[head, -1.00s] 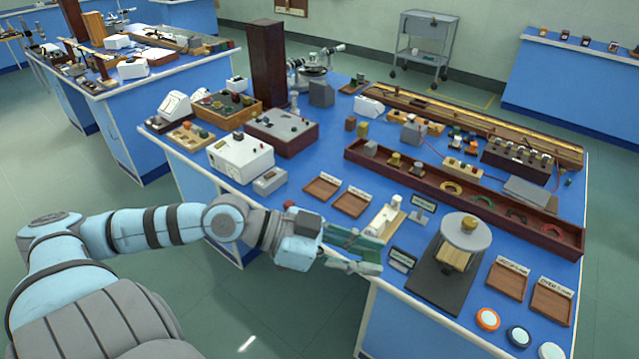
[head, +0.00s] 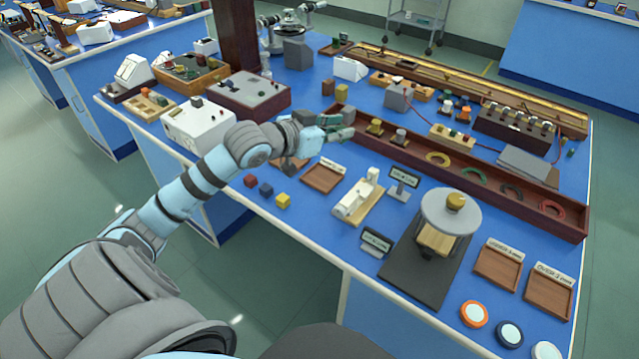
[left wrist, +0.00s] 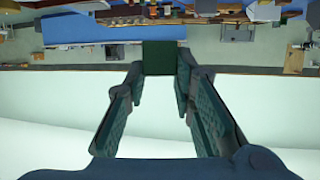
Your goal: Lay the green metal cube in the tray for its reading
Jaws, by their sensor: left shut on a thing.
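In the left wrist view, a dark green cube (left wrist: 158,57) sits between the fingertips of my left gripper (left wrist: 160,75), which is shut on it. In the head view, my left gripper (head: 347,125) is held above the bench, near the left end of the long dark red box; the cube cannot be told apart from the fingers there. Small wooden trays with labels stand on the bench: one (head: 322,178) in front of the gripper, one partly hidden under my arm, and two (head: 497,268) (head: 549,290) at the front right. My right gripper is not in view.
Red (head: 251,181), blue (head: 266,190) and yellow (head: 283,201) cubes lie near the front edge. A cream device (head: 359,200), small displays (head: 404,177) and a round-topped instrument (head: 450,212) stand right of the near tray. The long dark red box (head: 480,192) holds coloured rings.

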